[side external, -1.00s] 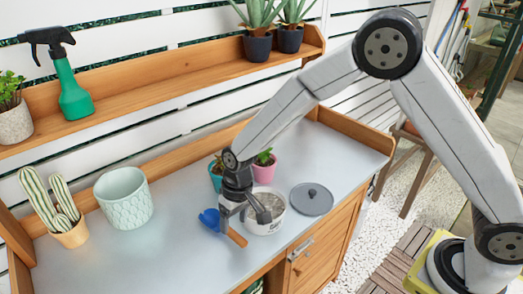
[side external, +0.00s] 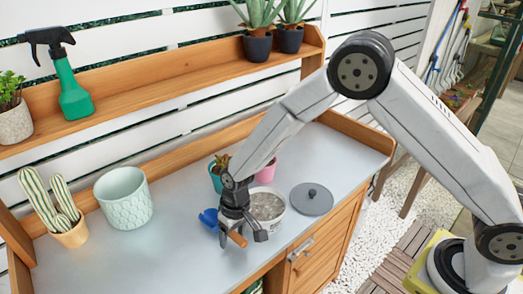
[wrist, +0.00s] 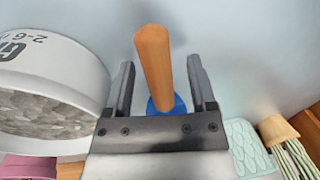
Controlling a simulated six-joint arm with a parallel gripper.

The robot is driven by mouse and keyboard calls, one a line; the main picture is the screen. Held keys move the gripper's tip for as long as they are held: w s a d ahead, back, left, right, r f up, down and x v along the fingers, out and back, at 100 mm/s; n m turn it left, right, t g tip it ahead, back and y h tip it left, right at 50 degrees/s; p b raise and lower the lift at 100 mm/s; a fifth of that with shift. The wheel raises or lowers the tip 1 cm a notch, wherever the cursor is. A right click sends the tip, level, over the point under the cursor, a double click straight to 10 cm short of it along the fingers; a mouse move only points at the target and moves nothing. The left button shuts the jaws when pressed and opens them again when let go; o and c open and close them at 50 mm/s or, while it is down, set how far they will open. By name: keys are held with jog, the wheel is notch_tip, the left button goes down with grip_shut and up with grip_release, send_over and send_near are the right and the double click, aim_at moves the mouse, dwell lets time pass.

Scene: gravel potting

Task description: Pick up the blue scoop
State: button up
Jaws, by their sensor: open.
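The blue scoop (side external: 209,217) lies on the grey tabletop, its blue bowl to the left of my gripper and its orange-brown wooden handle (side external: 237,239) under the jaws. My gripper (side external: 241,238) is open and points down over the handle. In the wrist view the handle (wrist: 154,65) runs between the two open fingers of my gripper (wrist: 160,62), with a gap on both sides. Only a small blue part of the scoop (wrist: 178,105) shows there; the gripper body hides the rest.
A white tub of grey gravel (side external: 270,228) stands close to the right of my gripper; it also fills the left of the wrist view (wrist: 85,65). A grey lid (side external: 311,200) lies right of it. Small teal (side external: 216,183) and pink (side external: 266,174) pots stand behind.

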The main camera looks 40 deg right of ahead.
grip_shut()
jog(key=shift+r, duration=0.1)
dwell(0.4)
jog(key=shift+r, duration=0.75)
jog(key=s+d+r, duration=0.4)
jog(key=s+r, duration=0.7)
jog(key=s, duration=0.2)
jog(key=shift+d+r, duration=0.15)
jog(key=shift+d, duration=0.25)
